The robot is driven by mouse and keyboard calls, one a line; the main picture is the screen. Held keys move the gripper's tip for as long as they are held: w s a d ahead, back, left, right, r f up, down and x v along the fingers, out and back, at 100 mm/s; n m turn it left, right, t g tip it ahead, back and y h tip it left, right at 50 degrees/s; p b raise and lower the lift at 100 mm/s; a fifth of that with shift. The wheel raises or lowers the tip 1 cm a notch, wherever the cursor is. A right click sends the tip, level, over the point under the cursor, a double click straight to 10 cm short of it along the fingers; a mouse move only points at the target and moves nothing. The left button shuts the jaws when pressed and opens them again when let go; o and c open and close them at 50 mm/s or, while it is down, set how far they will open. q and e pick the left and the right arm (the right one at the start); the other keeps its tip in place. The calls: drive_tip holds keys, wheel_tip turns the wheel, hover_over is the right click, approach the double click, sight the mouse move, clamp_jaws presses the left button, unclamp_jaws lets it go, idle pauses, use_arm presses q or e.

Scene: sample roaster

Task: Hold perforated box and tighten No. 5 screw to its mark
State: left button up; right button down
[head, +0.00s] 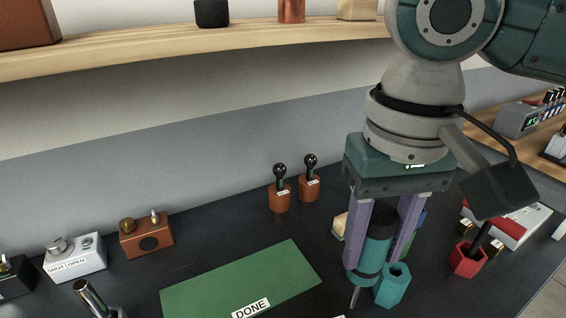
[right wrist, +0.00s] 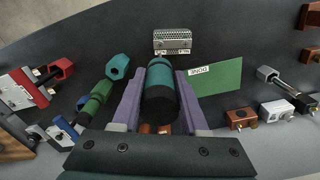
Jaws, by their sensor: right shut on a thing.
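My right gripper (head: 380,255) is shut on a teal screwdriver (head: 372,250) with a dark end. Its handle is upright between the purple fingers, and its thin shank points down beside an empty teal hexagonal holder (head: 394,287). The right wrist view also shows the screwdriver (right wrist: 160,85) between the fingers and the holder (right wrist: 118,66) to its left. The perforated metal box (right wrist: 172,41) stands beyond the screwdriver, with small labels along its near edge. The No. 5 screw and its mark cannot be made out. My left gripper is in neither view.
A green mat (head: 240,283) marked DONE lies left of the screwdriver. A red holder (head: 468,260) with a tool is at right. Two orange blocks with black knobs (head: 279,196) stand behind. A SHUT/OPEN box (head: 75,262) and an orange box (head: 146,237) are at left.

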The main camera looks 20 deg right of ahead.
sight(365, 273)
drive_tip(key=shift+f, duration=0.1)
idle(0.3)
drive_tip(key=shift+a+p, duration=0.1)
drive_tip(key=shift+p, duration=0.4)
wheel_tip(365, 273, down, 3)
drive_tip(key=shift+b, duration=0.45)
drive_tip(key=shift+f, duration=0.9)
